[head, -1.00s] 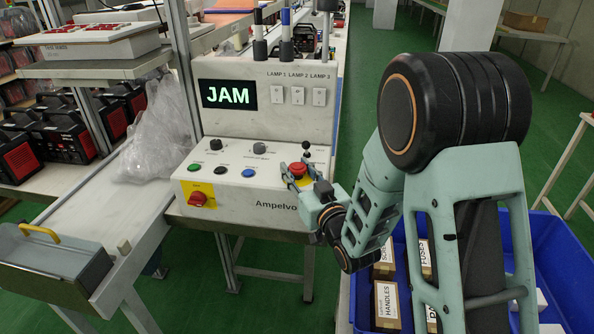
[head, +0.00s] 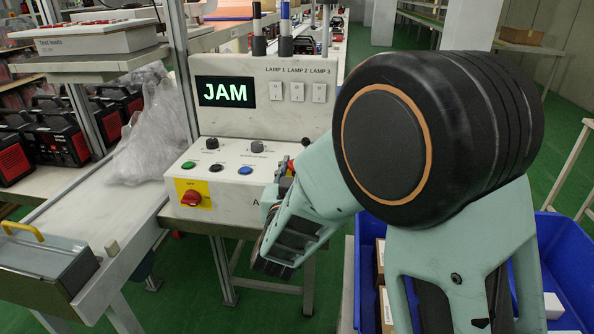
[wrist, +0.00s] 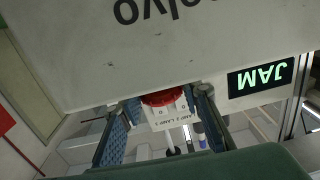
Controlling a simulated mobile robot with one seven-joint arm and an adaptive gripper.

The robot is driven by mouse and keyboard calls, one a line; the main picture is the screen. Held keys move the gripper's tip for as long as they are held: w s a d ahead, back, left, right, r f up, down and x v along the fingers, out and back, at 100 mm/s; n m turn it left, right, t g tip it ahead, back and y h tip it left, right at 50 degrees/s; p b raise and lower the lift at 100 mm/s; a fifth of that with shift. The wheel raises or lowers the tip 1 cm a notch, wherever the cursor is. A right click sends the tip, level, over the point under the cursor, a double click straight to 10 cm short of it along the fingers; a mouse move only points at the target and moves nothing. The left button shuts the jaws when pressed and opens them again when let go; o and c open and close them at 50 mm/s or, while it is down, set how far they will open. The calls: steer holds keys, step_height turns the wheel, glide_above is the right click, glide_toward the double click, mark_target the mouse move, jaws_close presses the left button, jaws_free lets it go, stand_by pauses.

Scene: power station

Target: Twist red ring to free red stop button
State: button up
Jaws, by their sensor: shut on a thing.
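The red stop button (wrist: 163,98) sits on top of the white Ampelvo console (head: 225,205). In the wrist view it shows between my two blue-padded fingers. My gripper (wrist: 165,103) is shut on this red part, with one finger on each side. I cannot tell the red ring apart from the button's cap at this size. In the head view my arm hides the button and most of the gripper; only a little of both shows at the arm's left edge.
The console's screen (head: 226,92) reads JAM in green. A red rotary switch (head: 191,198) on a yellow plate is on the front, and green, black and blue buttons are on top. A blue bin (head: 560,255) with boxes stands at the right.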

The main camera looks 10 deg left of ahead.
steer(key=shift+m+h, duration=0.4)
steer(key=shift+h, duration=0.2)
steer(key=o, duration=1.2)
steer(key=s, duration=1.2)
steer(key=shift+d, duration=0.1)
